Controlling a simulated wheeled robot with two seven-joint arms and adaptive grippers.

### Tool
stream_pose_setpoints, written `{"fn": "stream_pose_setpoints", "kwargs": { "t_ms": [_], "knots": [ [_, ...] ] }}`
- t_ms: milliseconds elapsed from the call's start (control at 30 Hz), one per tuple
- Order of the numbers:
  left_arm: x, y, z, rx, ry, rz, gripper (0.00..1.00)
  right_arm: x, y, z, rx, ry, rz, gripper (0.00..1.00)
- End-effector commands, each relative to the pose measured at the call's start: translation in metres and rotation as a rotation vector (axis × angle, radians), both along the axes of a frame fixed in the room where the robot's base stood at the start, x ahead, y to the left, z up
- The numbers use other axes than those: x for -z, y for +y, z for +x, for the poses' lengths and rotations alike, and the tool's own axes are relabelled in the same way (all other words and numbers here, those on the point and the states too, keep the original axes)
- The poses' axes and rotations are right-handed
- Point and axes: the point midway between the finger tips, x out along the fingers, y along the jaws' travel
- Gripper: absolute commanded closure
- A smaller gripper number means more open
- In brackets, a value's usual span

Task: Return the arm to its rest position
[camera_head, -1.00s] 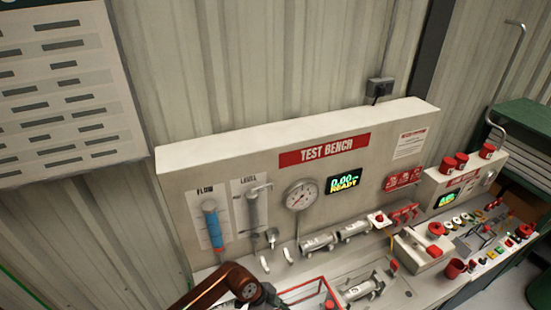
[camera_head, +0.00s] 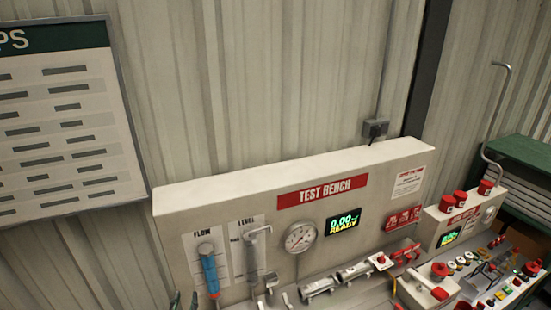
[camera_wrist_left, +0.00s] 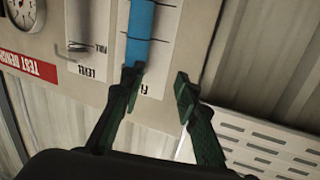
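My left gripper (camera_head: 184,303) shows only as two dark green fingertips at the bottom edge of the head view, left of the flow tube. In the left wrist view, my left gripper (camera_wrist_left: 157,84) is open, with a clear gap between its fingers and nothing held. Beyond it is the test bench panel (camera_wrist_left: 95,100), seen turned over, with the blue flow tube (camera_wrist_left: 140,30) past the left finger. The rest of the left arm is below the head view. My right gripper is in neither view.
A wall chart (camera_head: 70,130) hangs left.

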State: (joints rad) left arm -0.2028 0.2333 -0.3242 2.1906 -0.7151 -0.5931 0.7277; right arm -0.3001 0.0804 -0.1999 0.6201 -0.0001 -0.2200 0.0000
Motion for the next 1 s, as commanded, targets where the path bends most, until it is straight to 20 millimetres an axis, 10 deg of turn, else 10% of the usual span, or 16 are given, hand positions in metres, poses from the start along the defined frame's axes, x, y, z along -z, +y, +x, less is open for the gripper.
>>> {"fn": "stream_pose_setpoints", "kwargs": {
  "t_ms": [133,333,800,1000],
  "knots": [
    [0.079,0.061,-0.050,-0.149,0.293,-0.022,0.71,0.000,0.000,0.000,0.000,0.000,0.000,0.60],
    [0.167,0.093,-0.138,-0.196,0.683,-0.034,0.71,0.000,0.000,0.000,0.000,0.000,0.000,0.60],
    [0.241,0.076,-0.289,-0.031,1.195,-0.050,0.71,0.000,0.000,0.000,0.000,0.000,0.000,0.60],
    [0.312,0.075,-0.276,-0.021,1.214,-0.048,0.71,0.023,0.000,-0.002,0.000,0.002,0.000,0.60]
  ]
}}
